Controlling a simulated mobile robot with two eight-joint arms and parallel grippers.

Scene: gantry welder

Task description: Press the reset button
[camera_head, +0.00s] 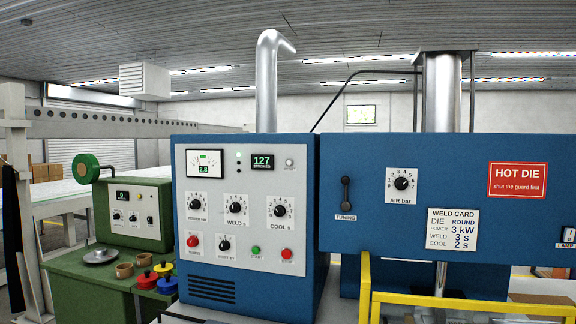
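The reset button (290,162) is a small round pale grey button at the upper right of the light grey control panel (215,260) on the blue welder cabinet (308,280). A small label below it appears to read RESET. It sits just right of a green display (262,161) reading 127 STROKES. Nothing covers the button. Neither of my grippers shows in the head view, so nothing of mine is seen near the panel.
The panel also carries knobs, a green start button (256,251) and a red stop button (287,254). A yellow rail (470,300) stands front right.

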